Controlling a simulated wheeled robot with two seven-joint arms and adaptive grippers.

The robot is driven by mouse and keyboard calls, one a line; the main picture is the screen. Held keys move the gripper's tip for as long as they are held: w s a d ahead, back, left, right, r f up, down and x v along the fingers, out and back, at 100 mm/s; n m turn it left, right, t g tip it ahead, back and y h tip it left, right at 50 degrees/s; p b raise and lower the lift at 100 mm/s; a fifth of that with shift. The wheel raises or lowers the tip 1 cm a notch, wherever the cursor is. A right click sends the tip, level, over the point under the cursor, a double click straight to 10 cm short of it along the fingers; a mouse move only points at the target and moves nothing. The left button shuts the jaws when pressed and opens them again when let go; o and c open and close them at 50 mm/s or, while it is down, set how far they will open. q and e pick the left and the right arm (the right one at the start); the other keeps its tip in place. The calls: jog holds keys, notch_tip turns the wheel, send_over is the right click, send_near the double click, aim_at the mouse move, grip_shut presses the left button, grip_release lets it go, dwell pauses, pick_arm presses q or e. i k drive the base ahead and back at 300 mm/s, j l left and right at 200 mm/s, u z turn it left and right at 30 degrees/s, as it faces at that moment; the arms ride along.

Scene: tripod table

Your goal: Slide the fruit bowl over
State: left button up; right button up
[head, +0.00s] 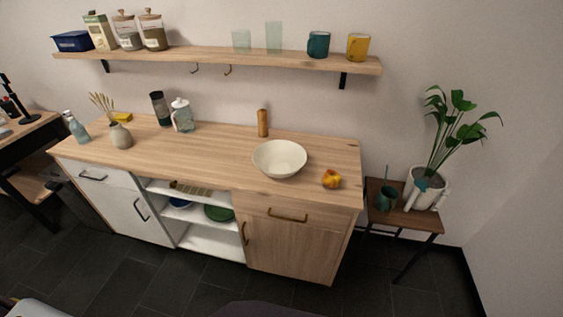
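A white round bowl (280,158) stands on the right half of the wooden counter (205,160), and it looks empty. A yellow and red fruit (331,179) lies on the counter to the right of the bowl and apart from it, near the front edge. Neither of my grippers shows in the head view.
A wooden pepper mill (263,123) stands behind the bowl. A glass jar (182,115), a dark tumbler (160,108) and a grey vase (121,136) stand to the left. The counter's middle is clear. A side table (412,218) with a potted plant (428,187) stands at right.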

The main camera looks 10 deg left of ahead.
aim_at(276, 158)
jog(key=i+l+u, duration=0.15)
jog(key=l, duration=0.3)
jog(key=i+l+u, duration=0.1)
jog(key=i+l, duration=0.15)
jog(key=l, duration=0.2)
jog(key=i+l+u, duration=0.15)
jog(key=l, duration=0.3)
jog(key=i+l+u, duration=0.1)
jog(key=l, duration=0.4)
jog(key=i+l+u, duration=0.15)
jog(key=l, duration=0.35)
jog(key=i+l+u, duration=0.15)
jog(key=l, duration=0.35)
jog(key=l+u, duration=0.1)
jog(key=l, duration=0.4)
jog(key=i, duration=0.05)
